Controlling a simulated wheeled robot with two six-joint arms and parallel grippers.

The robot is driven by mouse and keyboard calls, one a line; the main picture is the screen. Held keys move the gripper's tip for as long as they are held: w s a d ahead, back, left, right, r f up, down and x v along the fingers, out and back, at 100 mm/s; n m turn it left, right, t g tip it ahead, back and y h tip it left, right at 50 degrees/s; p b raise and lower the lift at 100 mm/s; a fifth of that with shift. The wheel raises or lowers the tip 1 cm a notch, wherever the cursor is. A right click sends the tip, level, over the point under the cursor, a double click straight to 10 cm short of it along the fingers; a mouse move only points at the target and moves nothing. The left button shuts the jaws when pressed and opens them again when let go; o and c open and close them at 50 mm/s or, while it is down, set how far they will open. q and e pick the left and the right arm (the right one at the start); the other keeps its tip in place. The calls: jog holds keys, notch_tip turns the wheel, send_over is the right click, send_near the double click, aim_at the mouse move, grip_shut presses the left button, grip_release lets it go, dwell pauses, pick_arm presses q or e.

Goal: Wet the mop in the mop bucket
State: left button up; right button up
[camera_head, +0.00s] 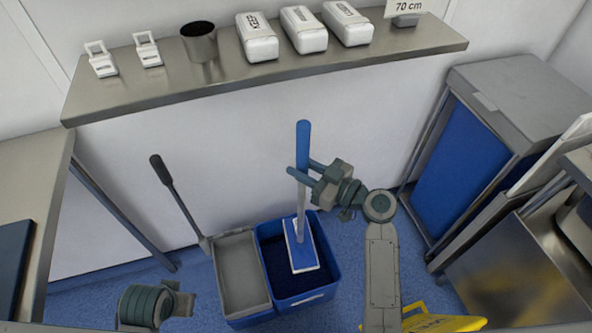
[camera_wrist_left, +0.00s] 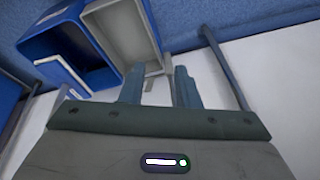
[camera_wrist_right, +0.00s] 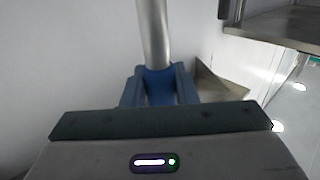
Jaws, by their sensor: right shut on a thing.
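The mop has a blue-topped grey handle (camera_head: 302,195) and a flat blue head with a white edge (camera_head: 300,247). My right gripper (camera_head: 303,172) is shut on the upper handle, and the mop stands nearly upright. In the right wrist view the grey shaft (camera_wrist_right: 154,35) rises from between the fingers. The mop bucket (camera_head: 325,288) is blue, with a dark compartment and a grey wringer (camera_head: 241,270) at its left. The mop head overlaps the dark compartment; its depth is unclear. My left gripper (camera_wrist_left: 160,88) is open and empty.
A metal shelf (camera_head: 270,72) above carries white packs, a metal cup and clips. A dark-topped wringer lever (camera_head: 178,195) leans up left of the bucket. A grey-blue cabinet (camera_head: 460,165) stands right, a steel table (camera_head: 30,165) left. A yellow object (camera_head: 440,322) lies bottom right.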

pick_arm(q)
jog(key=shift+s+r, duration=0.25)
jog(key=shift+r, duration=0.15)
pick_arm(e)
jog(key=shift+s+a+r+n+g+y, duration=0.25)
jog(key=shift+s+a+n+g, duration=0.05)
jog(key=shift+a+g, duration=0.1)
jog(key=shift+s+a+r+n+g+y, duration=0.2)
jog(key=shift+s+a+n+g+y, duration=0.1)
jog(key=shift+a+g, duration=0.1)
pick_arm(q)
jog(key=shift+r, duration=0.1)
